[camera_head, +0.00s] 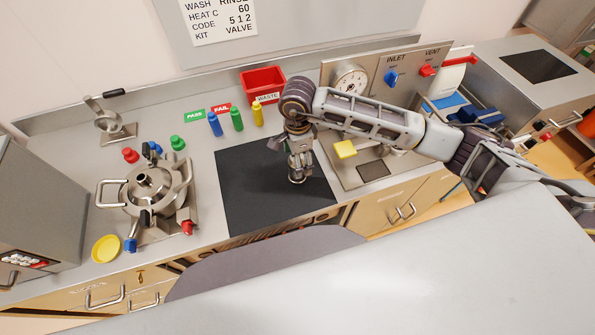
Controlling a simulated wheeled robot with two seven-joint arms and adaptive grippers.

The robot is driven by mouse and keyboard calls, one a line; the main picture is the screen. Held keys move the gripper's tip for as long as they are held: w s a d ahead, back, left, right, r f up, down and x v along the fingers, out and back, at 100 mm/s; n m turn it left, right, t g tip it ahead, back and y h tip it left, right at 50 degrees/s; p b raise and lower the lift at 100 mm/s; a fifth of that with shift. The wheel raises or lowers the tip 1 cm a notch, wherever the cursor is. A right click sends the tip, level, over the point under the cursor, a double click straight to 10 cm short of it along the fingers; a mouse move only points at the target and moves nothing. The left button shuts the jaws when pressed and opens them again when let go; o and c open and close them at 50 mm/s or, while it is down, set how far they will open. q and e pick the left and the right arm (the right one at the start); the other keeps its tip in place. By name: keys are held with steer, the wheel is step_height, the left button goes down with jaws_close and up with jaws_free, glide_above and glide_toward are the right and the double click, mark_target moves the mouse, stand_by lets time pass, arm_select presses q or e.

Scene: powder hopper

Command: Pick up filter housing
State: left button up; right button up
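My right gripper (298,168) comes in from the right and points down over the black mat (253,190). A small round steel piece (297,180), which looks like the filter housing, shows at its fingertips, over the mat's right part. The fingers overlap it, so I cannot tell whether they grip it or only stand around it. I also cannot tell whether it rests on the mat. My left gripper is not in view.
A steel vessel with handles (150,187) stands at left, with coloured knobs and a yellow disc (106,248) nearby. Several coloured bottles (237,120) and a red waste bin (263,82) stand behind the mat. A valve panel (395,72) is at right. The mat's left part is clear.

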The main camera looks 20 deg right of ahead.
steer(key=shift+f, duration=0.95)
jaws_close()
steer(key=shift+r, duration=0.2)
steer(key=shift+r+b, duration=0.85)
steer(key=shift+r, duration=4)
